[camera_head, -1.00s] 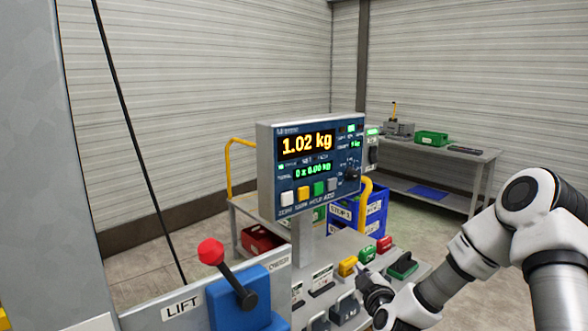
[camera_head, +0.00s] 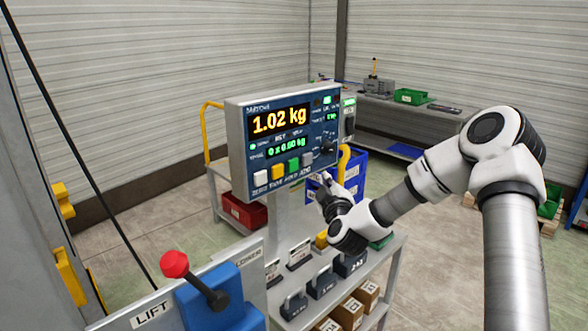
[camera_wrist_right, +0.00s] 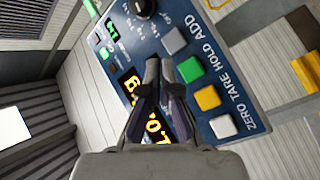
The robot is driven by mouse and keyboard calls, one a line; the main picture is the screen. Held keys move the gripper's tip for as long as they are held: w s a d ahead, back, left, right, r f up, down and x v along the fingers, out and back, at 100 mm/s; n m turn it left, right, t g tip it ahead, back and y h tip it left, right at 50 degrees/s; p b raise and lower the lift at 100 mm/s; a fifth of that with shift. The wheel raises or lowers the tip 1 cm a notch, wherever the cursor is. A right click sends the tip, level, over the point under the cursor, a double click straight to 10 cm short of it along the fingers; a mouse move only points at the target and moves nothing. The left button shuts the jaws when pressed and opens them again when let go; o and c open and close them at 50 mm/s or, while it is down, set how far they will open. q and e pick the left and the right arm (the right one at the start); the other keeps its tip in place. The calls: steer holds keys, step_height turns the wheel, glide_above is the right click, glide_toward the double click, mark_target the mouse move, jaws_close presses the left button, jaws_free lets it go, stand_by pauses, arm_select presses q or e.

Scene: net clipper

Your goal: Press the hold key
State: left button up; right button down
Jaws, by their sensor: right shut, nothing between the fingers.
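The scale's display panel (camera_head: 291,140) reads 1.02 kg and has a row of keys along its lower edge. The hold key (camera_head: 293,166) is the green one, between the yellow tare key (camera_head: 278,172) and the grey add key (camera_head: 306,159). In the right wrist view the green hold key (camera_wrist_right: 190,68) shows just right of my right gripper (camera_wrist_right: 161,72), whose fingers are shut and empty. In the head view my right gripper (camera_head: 321,182) is just below and right of the key row. I cannot tell the gap to the panel. My left gripper is out of view.
The white zero key (camera_head: 261,178) is at the left end of the row. Weights (camera_head: 322,282) stand on a shelf below. A red-knobbed lift lever (camera_head: 174,264) is at front left. A bench (camera_head: 440,115) with a green bin stands behind.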

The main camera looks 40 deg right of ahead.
mark_target(299, 163)
arm_select(q)
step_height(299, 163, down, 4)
steer(key=b, duration=0.3)
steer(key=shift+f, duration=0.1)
arm_select(e)
steer(key=w, duration=0.7)
steer(key=shift+w+a, duration=0.4)
steer(key=shift+w, duration=0.1)
steer(key=shift+w+a, duration=0.1)
steer(key=shift+w, duration=0.2)
stand_by(0.3)
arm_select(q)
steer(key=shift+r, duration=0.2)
arm_select(e)
steer(key=shift+w, duration=0.4)
stand_by(0.4)
arm_select(q)
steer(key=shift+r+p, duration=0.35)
steer(key=shift+p, duration=0.05)
arm_select(e)
steer(key=shift+s, duration=0.85)
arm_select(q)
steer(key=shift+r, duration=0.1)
arm_select(e)
steer(key=shift+s, duration=0.1)
